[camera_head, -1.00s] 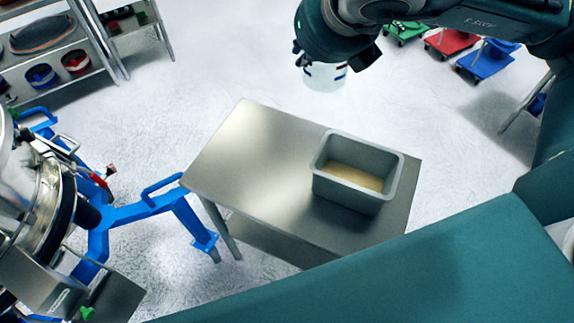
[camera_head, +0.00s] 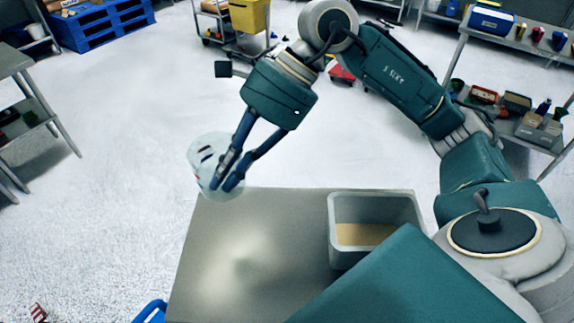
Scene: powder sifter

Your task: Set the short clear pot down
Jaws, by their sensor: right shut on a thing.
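The short clear pot (camera_head: 207,160) is a see-through round vessel, seen tilted at the back left corner of the steel table (camera_head: 215,260). My right gripper (camera_head: 231,180) is shut on it, with its dark blue fingers at the pot's right side. The pot looks held above the tabletop's far edge; the exact gap is hard to tell. My left gripper is not in view.
A grey bin (camera_head: 340,245) with tan powder stands on the right of the table. The table's left half is bare. Steel shelves (camera_head: 540,45) stand at the right, and a blue pallet (camera_head: 100,25) lies at the back left.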

